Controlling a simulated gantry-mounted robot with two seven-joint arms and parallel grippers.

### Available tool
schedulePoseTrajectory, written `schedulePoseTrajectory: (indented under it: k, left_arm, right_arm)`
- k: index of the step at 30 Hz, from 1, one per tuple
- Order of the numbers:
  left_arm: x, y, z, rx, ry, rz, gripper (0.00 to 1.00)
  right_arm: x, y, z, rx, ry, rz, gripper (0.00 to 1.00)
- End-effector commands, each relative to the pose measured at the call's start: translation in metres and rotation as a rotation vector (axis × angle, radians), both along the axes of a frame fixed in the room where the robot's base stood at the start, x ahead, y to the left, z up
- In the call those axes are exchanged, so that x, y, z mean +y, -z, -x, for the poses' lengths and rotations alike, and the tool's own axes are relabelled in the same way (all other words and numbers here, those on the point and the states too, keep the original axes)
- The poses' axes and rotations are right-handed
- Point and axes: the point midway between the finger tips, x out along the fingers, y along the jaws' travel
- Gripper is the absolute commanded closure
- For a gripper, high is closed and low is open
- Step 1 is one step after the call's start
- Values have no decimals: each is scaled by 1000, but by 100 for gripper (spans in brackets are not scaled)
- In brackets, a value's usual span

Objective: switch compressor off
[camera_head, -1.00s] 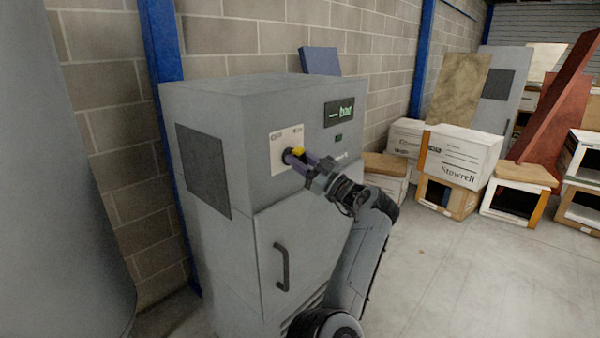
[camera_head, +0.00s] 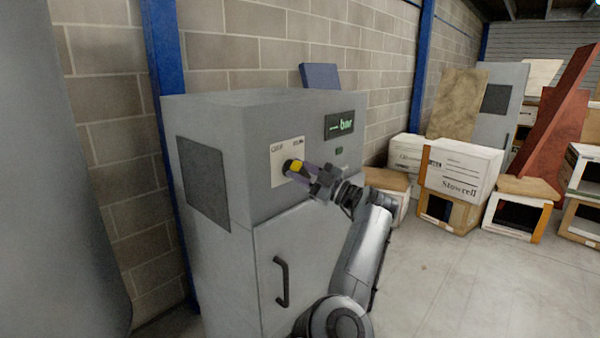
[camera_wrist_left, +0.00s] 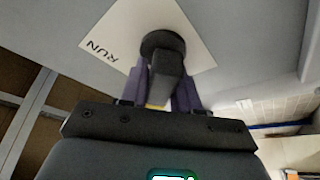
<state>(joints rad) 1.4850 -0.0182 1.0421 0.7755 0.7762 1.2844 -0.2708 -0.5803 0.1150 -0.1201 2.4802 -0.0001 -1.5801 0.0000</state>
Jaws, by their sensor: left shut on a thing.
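The compressor (camera_head: 215,113) is a grey cabinet against the block wall. Its front has a cream plate (camera_head: 282,150) with a rotary switch (camera_head: 291,167), black with a yellow part. In the left wrist view the switch shows as a round black base (camera_wrist_left: 160,43) with a raised grip, on the plate marked "RUN". My left gripper (camera_head: 297,169) is shut on the switch's grip, one purple finger on each side in the wrist view (camera_wrist_left: 164,84). The fingers partly hide the switch in the head view. My right gripper is not in view.
A dark display (camera_head: 339,124) with green "bar" text is right of the plate. A door handle (camera_head: 282,282) juts out below. Stacked boxes (camera_head: 460,172) and leaning panels stand to the right. The floor (camera_head: 440,280) in front of them is clear.

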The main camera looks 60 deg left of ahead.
Motion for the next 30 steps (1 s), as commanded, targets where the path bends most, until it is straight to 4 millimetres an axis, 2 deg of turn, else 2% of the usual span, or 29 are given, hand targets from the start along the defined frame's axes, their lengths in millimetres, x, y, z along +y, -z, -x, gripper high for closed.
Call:
schedulePoseTrajectory:
  k: [5, 6, 9, 10, 22, 30]
  left_arm:
    - [0, 0, 0, -2, 0, -2, 100]
    - [0, 0, 0, -2, 0, -2, 66]
    - [0, 0, 0, -1, 0, -2, 51]
    - [0, 0, 0, -1, 0, -2, 49]
    - [-5, 1, -3, 1, 1, 0, 49]
    - [-37, 12, -23, 0, 3, 1, 49]
  right_arm:
    - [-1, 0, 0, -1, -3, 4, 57]
    - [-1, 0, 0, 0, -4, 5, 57]
    - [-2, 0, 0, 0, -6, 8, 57]
    - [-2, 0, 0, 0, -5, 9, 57]
    - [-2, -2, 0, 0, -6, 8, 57]
    - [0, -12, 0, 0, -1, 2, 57]
